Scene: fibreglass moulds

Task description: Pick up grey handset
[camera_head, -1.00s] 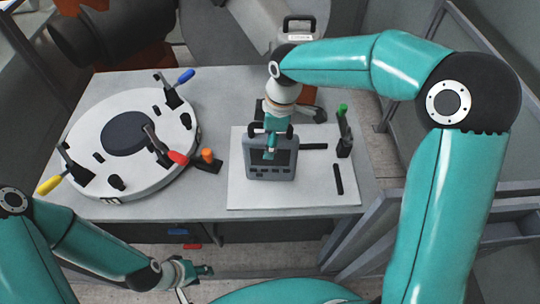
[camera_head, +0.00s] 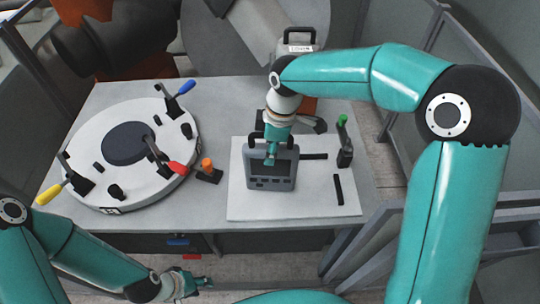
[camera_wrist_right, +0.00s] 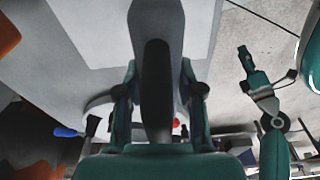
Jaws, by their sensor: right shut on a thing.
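The grey handset (camera_head: 258,184), a boxy unit with a dark screen, lower buttons and a black top handle, is over the white sheet on the table. My right gripper (camera_head: 271,156) reaches down onto it from above and covers part of its screen. In the right wrist view my right gripper (camera_wrist_right: 158,100) is shut on a dark upright piece between its fingers, which I take as part of the handset. I cannot tell whether the handset touches the sheet. My left gripper (camera_head: 203,284) is low, in front of the table, away from the handset; its jaws are too small to read.
A round white mould (camera_head: 80,180) with several clamps fills the table's left side. Black bars (camera_head: 338,189) lie on the sheet. A handled case stands behind (camera_head: 299,45).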

